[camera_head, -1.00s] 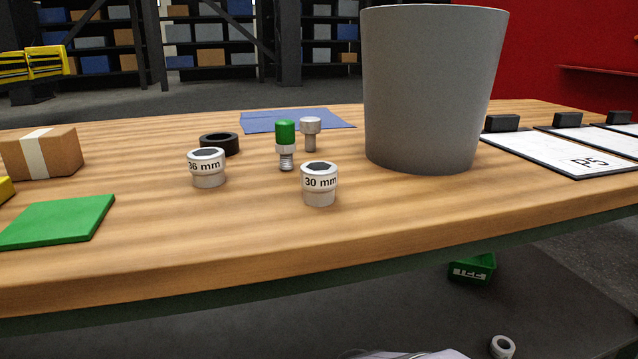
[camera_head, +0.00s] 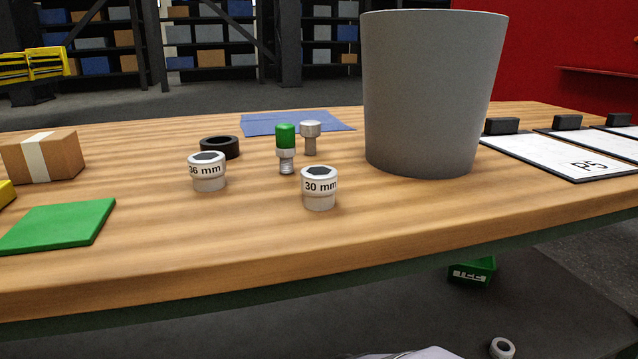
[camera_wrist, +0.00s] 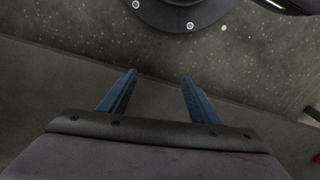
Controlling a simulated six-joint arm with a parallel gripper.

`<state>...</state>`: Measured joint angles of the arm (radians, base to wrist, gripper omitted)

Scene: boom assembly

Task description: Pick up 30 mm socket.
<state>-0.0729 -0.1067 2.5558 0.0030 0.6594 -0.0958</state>
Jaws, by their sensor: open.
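The 30 mm socket (camera_head: 319,189) stands upright on the wooden table, near its front edge, in the head view. It is a pale metal cylinder with a black-lettered white band and a dark hex opening on top. My gripper (camera_wrist: 159,76) shows only in the wrist view, with its two blue fingers apart and nothing between them. It points at the grey floor, away from the socket. The socket is not in the wrist view.
The 36 mm socket (camera_head: 207,172) stands to the left. A green-topped part (camera_head: 286,148), a bolt-like metal part (camera_head: 310,137) and a black ring (camera_head: 220,147) stand behind. A large grey bin (camera_head: 432,95) rises to the right. The table front (camera_head: 190,270) is clear.

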